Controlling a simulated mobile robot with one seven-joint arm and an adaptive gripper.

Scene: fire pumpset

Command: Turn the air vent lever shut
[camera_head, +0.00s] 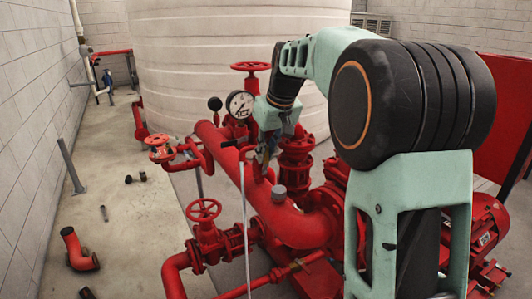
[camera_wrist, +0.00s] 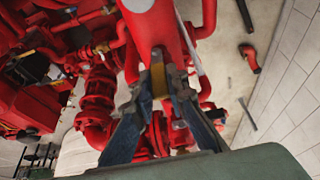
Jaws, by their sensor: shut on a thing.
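My gripper (camera_head: 264,155) is at the top of the red pump piping, just right of the pressure gauge. In the wrist view its two blue-grey fingers (camera_wrist: 160,84) close around a small yellow-brass piece (camera_wrist: 158,76), beside a thick red pipe. This piece appears to be part of the air vent lever. The fingers and wrist hide most of the lever, so its exact angle cannot be told.
A pressure gauge (camera_head: 239,104) stands close left of my gripper. Red handwheels (camera_head: 203,210) and large red pipes (camera_head: 290,222) lie below. A pale tank (camera_head: 190,60) stands behind. Loose pipe pieces, including a red elbow (camera_head: 79,249), lie on the open floor at left.

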